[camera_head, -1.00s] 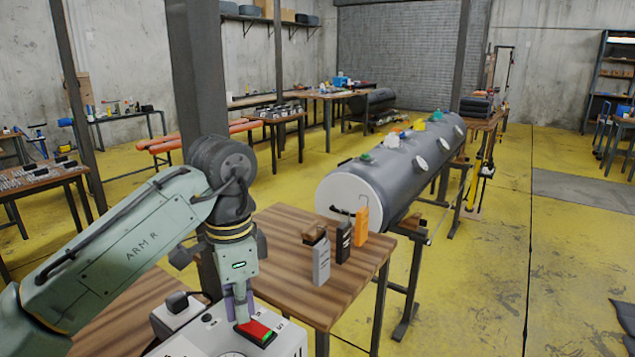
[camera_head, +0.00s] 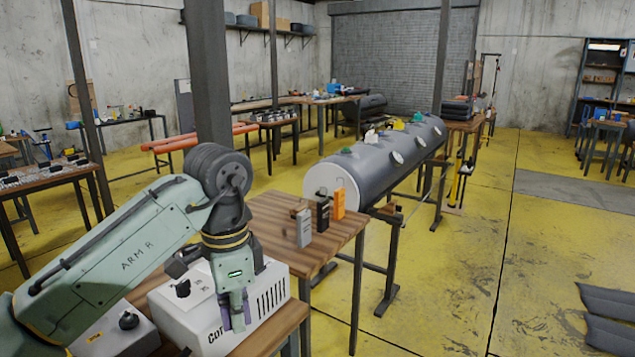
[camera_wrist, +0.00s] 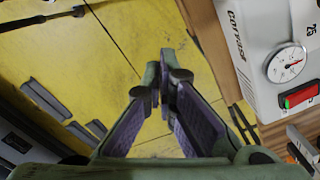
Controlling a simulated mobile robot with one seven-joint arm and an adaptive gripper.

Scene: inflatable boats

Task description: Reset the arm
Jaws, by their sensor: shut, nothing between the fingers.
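My arm (camera_head: 125,245) reaches in from the lower left of the head view, bent at the elbow with its gripper (camera_head: 234,322) pointing down. The gripper is by the front of a white control box (camera_head: 268,300) on a wooden table, and hides part of it. In the wrist view my gripper (camera_wrist: 163,75) is shut and empty, its purple-lined fingers meeting at the tips over yellow floor. The box also shows in the wrist view (camera_wrist: 245,45), to the right, with a round gauge (camera_wrist: 286,65) and a red and green switch (camera_wrist: 298,95). The fingers are apart from the switch.
Grey, black and orange handheld devices (camera_head: 322,212) stand on the wooden table (camera_head: 285,235) behind the box. A grey inflatable tube (camera_head: 375,160) rests on a stand beyond. A dark post (camera_head: 207,80) rises behind my arm. Yellow floor (camera_head: 440,270) is open at right.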

